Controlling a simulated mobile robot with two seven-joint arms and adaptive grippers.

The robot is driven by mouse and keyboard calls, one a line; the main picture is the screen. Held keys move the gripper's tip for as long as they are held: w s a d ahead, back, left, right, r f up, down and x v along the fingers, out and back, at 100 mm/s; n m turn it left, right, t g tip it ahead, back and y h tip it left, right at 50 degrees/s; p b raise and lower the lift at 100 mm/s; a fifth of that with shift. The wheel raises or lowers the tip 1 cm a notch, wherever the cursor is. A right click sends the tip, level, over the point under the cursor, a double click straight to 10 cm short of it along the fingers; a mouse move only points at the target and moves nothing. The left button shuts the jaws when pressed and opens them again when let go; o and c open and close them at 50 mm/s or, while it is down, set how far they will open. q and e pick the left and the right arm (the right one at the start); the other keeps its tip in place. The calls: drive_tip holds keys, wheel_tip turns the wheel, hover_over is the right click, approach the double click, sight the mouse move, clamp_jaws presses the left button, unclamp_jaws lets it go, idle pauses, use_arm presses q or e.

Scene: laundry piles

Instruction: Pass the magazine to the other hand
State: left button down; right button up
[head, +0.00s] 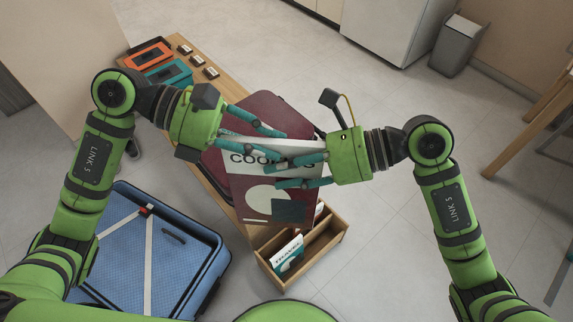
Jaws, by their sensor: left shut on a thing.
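The magazine (258,184), with a maroon cover, a pale title band reading COOKING and a pale round shape, is held up in the middle of the head view. My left gripper (272,140) is shut on its top edge from the upper left. My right gripper (278,174) comes in from the right, with its fingers apart and overlapping the cover near the title. It looks open; whether its fingers touch the magazine I cannot tell. Fingers cover part of the title.
Behind is a wooden bench (222,86) with a maroon case (272,112), orange (150,54) and teal (170,74) items and several small boxes. Below stand a wooden box (318,255) holding a travel magazine (287,256) and an open blue suitcase (180,262).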

clamp_jaws()
use_arm(q)
drive_tip(key=c, duration=1)
unclamp_jaws()
drive_tip(key=shift+c, duration=0.2)
